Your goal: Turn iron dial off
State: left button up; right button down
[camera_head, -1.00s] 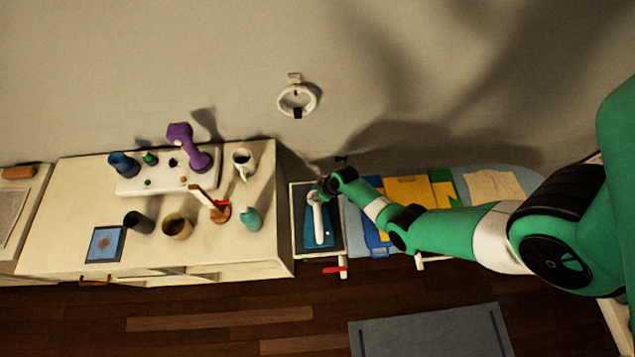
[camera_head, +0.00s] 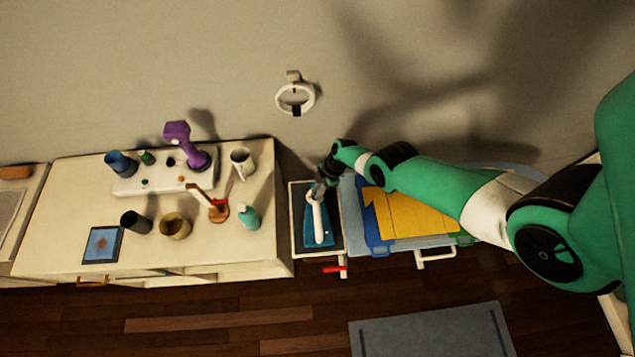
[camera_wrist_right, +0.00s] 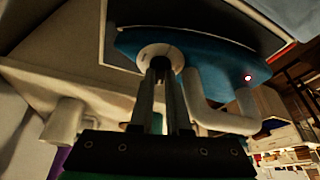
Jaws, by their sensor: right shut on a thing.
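The iron (camera_head: 321,222), blue with a white handle, rests on the tray-like stand (camera_head: 296,237) at the left end of the ironing board. My left gripper is not in view.
Folded blue and yellow cloth (camera_head: 410,212) lies on the ironing board beneath my right arm. The white cabinet (camera_head: 60,200) to the left holds a purple dumbbell-shaped item (camera_head: 186,145), cups and a tablet. A white ring (camera_head: 295,98) hangs on the wall.

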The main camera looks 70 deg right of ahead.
jog(key=shift+d+f+n+g+b, duration=0.1)
jog(key=shift+n+g+b, duration=0.2)
jog(key=shift+n+b, duration=0.65)
jog(key=c, duration=0.9)
grip_release()
